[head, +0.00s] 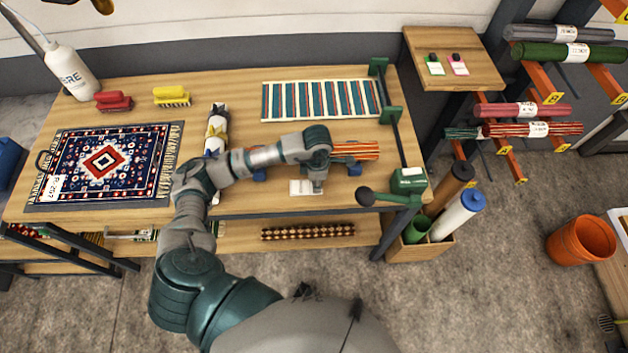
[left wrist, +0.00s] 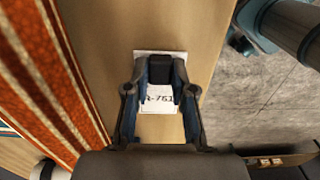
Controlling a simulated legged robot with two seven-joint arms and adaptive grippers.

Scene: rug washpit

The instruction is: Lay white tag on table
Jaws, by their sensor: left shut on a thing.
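The white tag (head: 300,187) is at the front part of the wooden table (head: 245,110), below the orange striped rug roll. In the left wrist view the tag (left wrist: 158,99) shows printed characters, partly covered by the fingers, with bare table wood around it. My left gripper (head: 318,186) points down and is shut on the tag; it also shows in the left wrist view (left wrist: 160,92). I cannot tell whether the tag touches the table top. My right gripper is not in view.
The orange striped rug roll (head: 356,150) lies close beside the gripper. A patterned rug (head: 105,162) lies at left, a striped rug (head: 320,100) at the back. The table's front edge is near.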

